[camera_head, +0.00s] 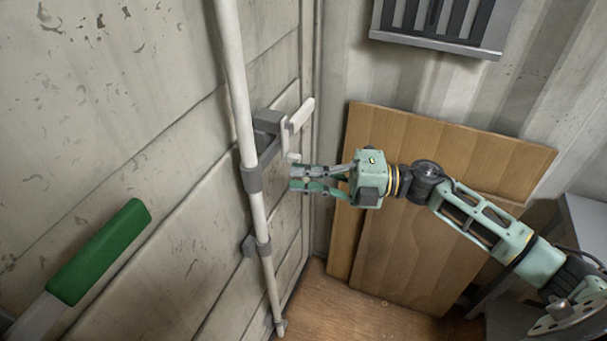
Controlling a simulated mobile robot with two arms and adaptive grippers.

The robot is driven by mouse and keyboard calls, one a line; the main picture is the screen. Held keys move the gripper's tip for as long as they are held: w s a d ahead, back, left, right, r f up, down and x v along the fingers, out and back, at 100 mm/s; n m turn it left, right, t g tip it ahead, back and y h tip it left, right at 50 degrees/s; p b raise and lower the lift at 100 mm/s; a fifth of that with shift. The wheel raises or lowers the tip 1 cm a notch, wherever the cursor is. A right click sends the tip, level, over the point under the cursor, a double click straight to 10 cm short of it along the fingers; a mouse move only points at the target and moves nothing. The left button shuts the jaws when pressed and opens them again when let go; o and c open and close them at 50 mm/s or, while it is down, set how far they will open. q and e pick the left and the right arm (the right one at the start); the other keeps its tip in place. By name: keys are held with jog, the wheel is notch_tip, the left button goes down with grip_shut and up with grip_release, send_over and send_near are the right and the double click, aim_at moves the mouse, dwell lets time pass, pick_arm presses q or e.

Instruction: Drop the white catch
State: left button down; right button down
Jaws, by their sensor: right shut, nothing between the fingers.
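The white catch (300,114) is a short white lever on a grey bracket (268,122) beside the tall white locking bar (256,205). It sits tilted, its free end pointing up and to the right. My right gripper (293,180), pale green with dark fingers, comes in from the right. It is shut and empty, with its fingertips just below the catch. I cannot tell whether the fingertips touch the catch's lower end. My left gripper is not in view.
A green-handled lever (100,252) sticks out at the lower left. Wooden panels (440,150) lean on the wall behind my right arm. A grey vent (440,25) is at the top. Wooden floor (350,318) shows at the bottom, and a grey bench (585,225) stands at the right.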

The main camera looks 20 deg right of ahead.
jog(key=shift+w, duration=0.1)
dwell(0.4)
jog(key=shift+d, duration=0.15)
jog(key=v, duration=1.1)
jog(key=shift+s+d, duration=0.3)
